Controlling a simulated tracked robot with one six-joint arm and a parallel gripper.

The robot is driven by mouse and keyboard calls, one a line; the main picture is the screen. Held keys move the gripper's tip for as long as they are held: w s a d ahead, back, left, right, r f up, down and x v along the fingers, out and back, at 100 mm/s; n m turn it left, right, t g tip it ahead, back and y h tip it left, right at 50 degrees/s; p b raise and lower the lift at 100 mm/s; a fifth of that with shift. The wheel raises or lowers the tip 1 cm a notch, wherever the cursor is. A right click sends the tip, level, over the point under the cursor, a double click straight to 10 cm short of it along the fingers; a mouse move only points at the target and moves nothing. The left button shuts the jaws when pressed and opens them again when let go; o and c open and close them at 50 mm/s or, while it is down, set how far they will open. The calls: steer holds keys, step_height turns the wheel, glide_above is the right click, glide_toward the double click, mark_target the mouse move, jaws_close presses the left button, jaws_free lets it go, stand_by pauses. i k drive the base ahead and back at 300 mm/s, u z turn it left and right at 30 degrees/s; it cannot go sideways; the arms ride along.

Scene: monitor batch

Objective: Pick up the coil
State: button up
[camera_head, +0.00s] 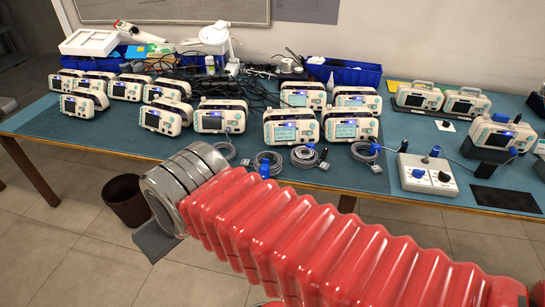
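Several grey cable coils lie in a row along the front edge of the blue-topped table. One coil (266,160) with a blue connector lies left of centre. Another coil (305,156) lies to its right, and a further coil (366,152) lies beyond that. My red ribbed arm reaches in from the lower right and ends in grey metal rings in front of the table. My gripper's fingers do not show, so what they hold is hidden.
Cream monitors (290,129) stand in rows behind the coils. A grey control box (427,176) with knobs sits right of the coils. Blue bins (343,76) and tangled black cables are at the back. A brown waste bin (126,202) stands on the floor.

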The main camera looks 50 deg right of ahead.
mark_target(245, 162)
steer(key=z, duration=0.4)
steer(key=i, duration=0.9)
steer(key=z, duration=0.5)
steer(key=i, duration=0.6)
steer(key=z, duration=0.2)
